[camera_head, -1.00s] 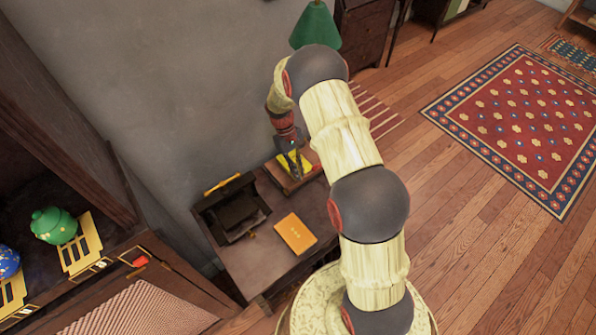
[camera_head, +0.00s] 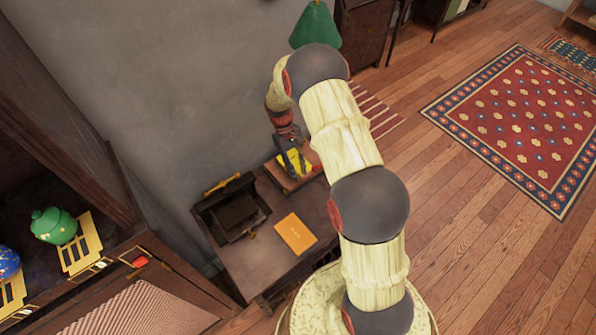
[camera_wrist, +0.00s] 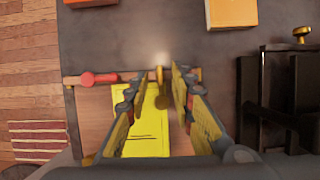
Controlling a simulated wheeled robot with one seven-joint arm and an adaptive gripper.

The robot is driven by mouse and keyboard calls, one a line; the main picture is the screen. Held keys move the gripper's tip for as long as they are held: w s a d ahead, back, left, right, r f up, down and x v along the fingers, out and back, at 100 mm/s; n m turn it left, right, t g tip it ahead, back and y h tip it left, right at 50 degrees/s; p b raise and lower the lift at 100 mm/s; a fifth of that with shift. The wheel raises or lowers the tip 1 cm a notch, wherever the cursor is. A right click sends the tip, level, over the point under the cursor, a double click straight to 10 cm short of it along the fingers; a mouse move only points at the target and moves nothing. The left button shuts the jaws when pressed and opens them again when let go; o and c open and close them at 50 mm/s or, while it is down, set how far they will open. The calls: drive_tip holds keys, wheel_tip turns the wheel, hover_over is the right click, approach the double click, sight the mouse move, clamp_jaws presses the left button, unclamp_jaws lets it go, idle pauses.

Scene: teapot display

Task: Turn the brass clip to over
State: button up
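The brass clip (camera_wrist: 160,90) shows in the wrist view as a small upright brass piece at the far edge of a wooden board (camera_wrist: 92,115). A yellow sheet (camera_wrist: 146,128) lies on the board. My gripper (camera_wrist: 157,78) is open, with one finger on each side of the clip. Gaps show between the clip and both fingers. In the head view my gripper (camera_head: 291,158) points down over the board (camera_head: 305,178) at the back of the dark desk. The clip cannot be made out there, and my arm hides part of the board.
A red knob (camera_wrist: 100,79) sits on the board's edge bar, left of my fingers. An orange book (camera_head: 295,233) lies on the desk. Bare desk (camera_head: 260,262) lies around it.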

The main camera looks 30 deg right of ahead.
drive_tip(key=v, duration=0.6)
drive_tip(key=shift+r, duration=0.35)
drive_tip(key=shift+w, duration=0.15)
